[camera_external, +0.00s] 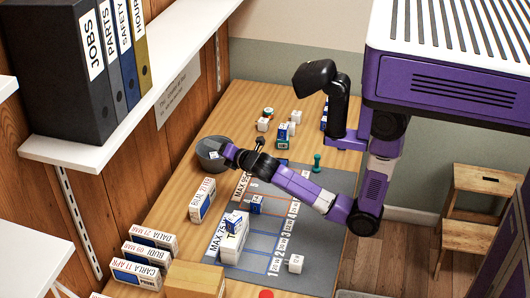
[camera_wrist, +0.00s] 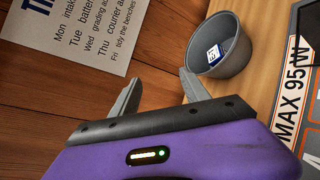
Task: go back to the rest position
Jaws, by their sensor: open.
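My gripper (camera_external: 226,152) is at the end of my arm, which reaches left across the bench to the grey bowl. In the wrist view my gripper (camera_wrist: 160,93) has its two grey fingers spread wide with nothing between them. The grey bowl (camera_wrist: 238,62) stands just beyond the right finger, and a small white and blue item (camera_wrist: 214,54) lies inside it. In the external view the bowl (camera_external: 204,160) is partly hidden by my gripper. Whether the fingers touch the bowl I cannot tell.
A grey mat (camera_external: 262,243) with marked lanes holds a blue block (camera_external: 256,204) and a white box (camera_external: 231,245). Several small chargers stand behind my arm, near a black stand (camera_external: 337,105). Labelled boxes (camera_external: 150,240) line the left edge, below a shelf (camera_external: 120,120) with binders.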

